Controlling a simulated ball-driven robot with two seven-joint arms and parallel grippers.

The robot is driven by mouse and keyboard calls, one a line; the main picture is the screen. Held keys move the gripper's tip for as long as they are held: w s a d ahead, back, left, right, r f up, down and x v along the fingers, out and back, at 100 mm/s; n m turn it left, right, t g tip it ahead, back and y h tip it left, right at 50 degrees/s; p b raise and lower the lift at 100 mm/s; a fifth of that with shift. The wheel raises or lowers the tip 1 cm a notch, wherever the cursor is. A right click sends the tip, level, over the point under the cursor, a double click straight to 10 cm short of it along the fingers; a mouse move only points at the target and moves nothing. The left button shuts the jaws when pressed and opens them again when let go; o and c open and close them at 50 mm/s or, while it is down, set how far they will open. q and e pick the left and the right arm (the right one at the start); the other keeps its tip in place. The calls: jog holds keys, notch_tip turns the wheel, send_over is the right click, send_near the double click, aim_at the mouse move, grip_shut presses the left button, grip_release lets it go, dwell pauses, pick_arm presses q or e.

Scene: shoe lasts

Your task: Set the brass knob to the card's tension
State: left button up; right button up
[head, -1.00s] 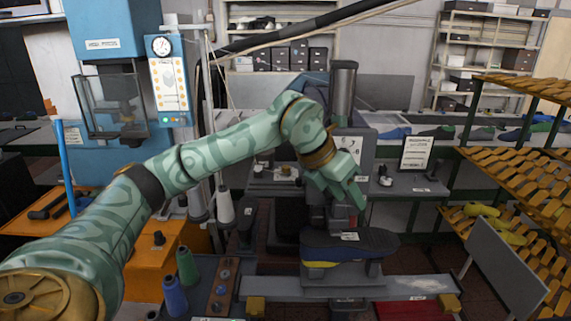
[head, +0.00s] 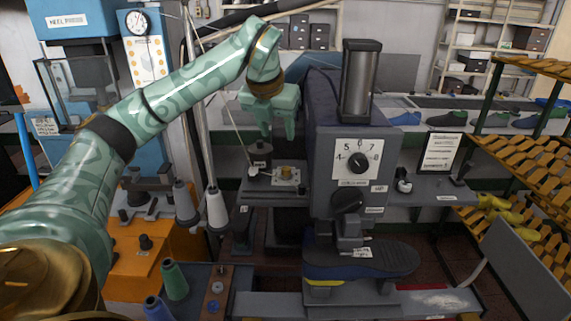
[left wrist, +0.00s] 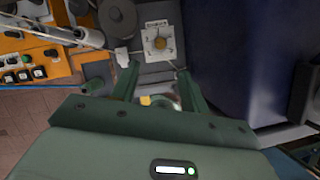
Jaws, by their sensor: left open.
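The brass knob (head: 286,171) sits on a pale square plate on the grey shelf left of the machine's column. It also shows in the left wrist view (left wrist: 160,43), just beyond my fingertips. My left gripper (head: 277,137) is open and empty, pointing down above the knob and apart from it. Its fingers also show in the left wrist view (left wrist: 158,70). A white printed card (head: 440,152) stands on the right shelf; its text is too small to read. My right gripper is not in view.
A numbered dial (head: 358,160) with a black pointer is on the column's front, close to the right. A small dark block (head: 260,154) stands left of the knob. Thread cones (head: 216,208) are at lower left. A dark shoe sole (head: 365,258) lies below.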

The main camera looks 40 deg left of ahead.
pick_arm(q)
send_near(286, 168)
jog(key=b+x, duration=0.1)
jog(key=x, duration=0.6)
jog(key=shift+f, duration=0.1)
jog(key=shift+w+f, duration=0.2)
jog(key=shift+f, duration=0.4)
jog(key=shift+w+f, duration=0.1)
jog(key=shift+f, duration=0.05)
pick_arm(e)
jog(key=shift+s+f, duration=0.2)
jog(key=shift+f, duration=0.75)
pick_arm(q)
grip_shut()
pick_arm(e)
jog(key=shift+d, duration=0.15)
